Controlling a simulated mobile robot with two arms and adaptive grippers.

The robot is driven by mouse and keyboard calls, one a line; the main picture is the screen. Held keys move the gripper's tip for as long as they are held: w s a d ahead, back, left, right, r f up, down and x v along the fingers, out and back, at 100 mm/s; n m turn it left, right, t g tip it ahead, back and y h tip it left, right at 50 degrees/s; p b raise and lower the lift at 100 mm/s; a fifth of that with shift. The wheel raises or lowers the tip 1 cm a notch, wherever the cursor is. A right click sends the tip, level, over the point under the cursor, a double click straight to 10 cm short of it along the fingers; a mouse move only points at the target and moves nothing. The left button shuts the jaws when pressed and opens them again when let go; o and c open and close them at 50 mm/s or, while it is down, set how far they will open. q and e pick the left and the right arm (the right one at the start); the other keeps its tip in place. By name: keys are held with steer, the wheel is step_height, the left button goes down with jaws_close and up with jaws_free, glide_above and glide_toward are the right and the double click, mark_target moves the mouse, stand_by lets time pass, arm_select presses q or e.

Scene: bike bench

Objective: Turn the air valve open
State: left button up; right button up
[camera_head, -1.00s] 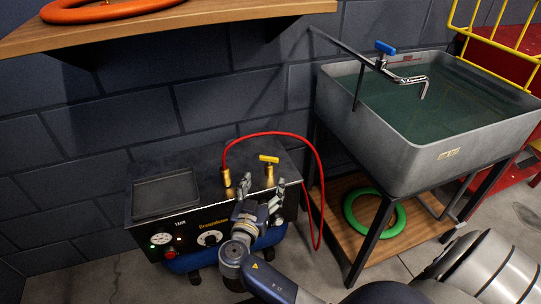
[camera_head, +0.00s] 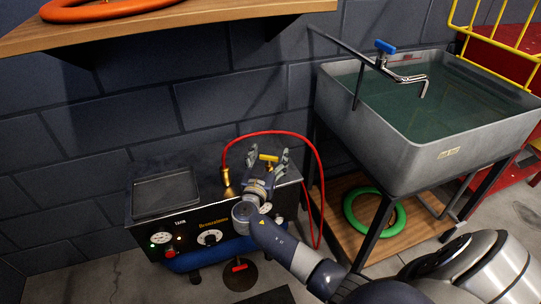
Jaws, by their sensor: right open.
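The air valve (camera_head: 268,157) is a yellow handle on a brass stem on top of the dark air compressor (camera_head: 146,214). My right gripper (camera_head: 266,155) is open, with one finger on each side of the yellow handle. The gripper and wrist cover the lower part of the valve, and I cannot tell whether the fingers touch it. A brass fitting (camera_head: 227,184) with the red hose (camera_head: 308,148) stands to the left of the valve. My left gripper is not in view.
A grey sink (camera_head: 404,168) full of water with a blue-handled tap (camera_head: 385,47) stands to the right. A green ring (camera_head: 396,222) lies on the shelf below. A wooden shelf (camera_head: 200,25) with an orange ring (camera_head: 110,8) overhangs at upper left.

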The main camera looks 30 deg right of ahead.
steer(key=shift+c, duration=0.6)
steer(key=c, duration=1)
steer(key=shift+o, duration=0.2)
